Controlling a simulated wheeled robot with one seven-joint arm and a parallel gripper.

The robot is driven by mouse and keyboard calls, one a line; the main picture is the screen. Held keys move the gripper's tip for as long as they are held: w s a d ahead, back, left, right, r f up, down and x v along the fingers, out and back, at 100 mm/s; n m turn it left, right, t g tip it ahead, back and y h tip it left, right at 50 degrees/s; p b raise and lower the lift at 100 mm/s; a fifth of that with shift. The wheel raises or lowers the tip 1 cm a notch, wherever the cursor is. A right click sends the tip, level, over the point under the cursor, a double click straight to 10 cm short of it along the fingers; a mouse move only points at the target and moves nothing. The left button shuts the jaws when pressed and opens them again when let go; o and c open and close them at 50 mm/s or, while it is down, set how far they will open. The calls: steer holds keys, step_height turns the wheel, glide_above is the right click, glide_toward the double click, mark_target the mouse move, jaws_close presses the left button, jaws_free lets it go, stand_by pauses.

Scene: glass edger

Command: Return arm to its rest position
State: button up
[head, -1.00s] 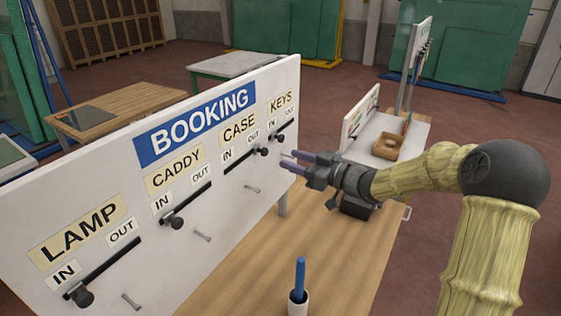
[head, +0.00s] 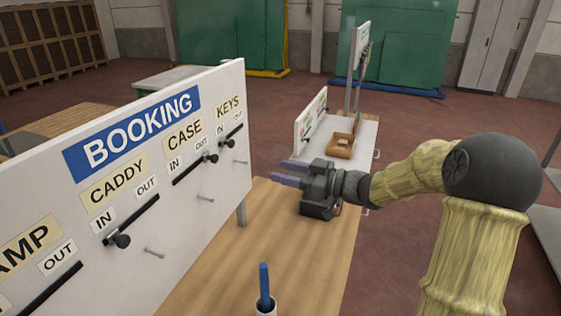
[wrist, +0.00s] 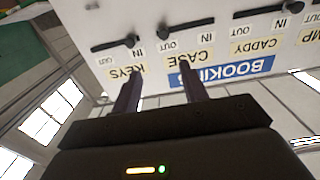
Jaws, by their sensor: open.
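My gripper (head: 278,171) is open and empty, off the right end of the white booking board (head: 240,90) and above the wooden table. Its two purple fingers point left; they also show in the wrist view (wrist: 161,72), apart, with the board beyond them upside down. The KEYS knob (head: 230,143) is at the IN end of its slot. The CASE knob (head: 212,158) is at the OUT end. The CADDY knob (head: 122,240) is at the IN end. The LAMP knob is out of the head view. My arm stays bent at the right.
The wooden table (head: 290,245) has a cup with a blue pen (head: 264,285) near its front. Behind stands a bench (head: 368,130) with a brown box (head: 341,145) and a small panel (head: 311,122). Open red floor lies beyond.

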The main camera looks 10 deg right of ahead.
steer(key=s+d+f+m+t+h, duration=0.2)
steer(key=d+f+m+h, duration=0.3)
steer(key=f+m+h, duration=0.6)
steer(key=s+d+f+g+h, duration=0.1)
steer(key=s+f+g+h, duration=0.1)
steer(key=s, duration=0.8)
steer(key=s+d+f+m+g+h, duration=0.1)
steer(key=s+f+g, duration=0.3)
steer(key=s, duration=0.6)
steer(key=shift+s+f+g+h, duration=0.35)
steer(key=shift+g+h, duration=0.55)
steer(key=shift+s+d, duration=0.1)
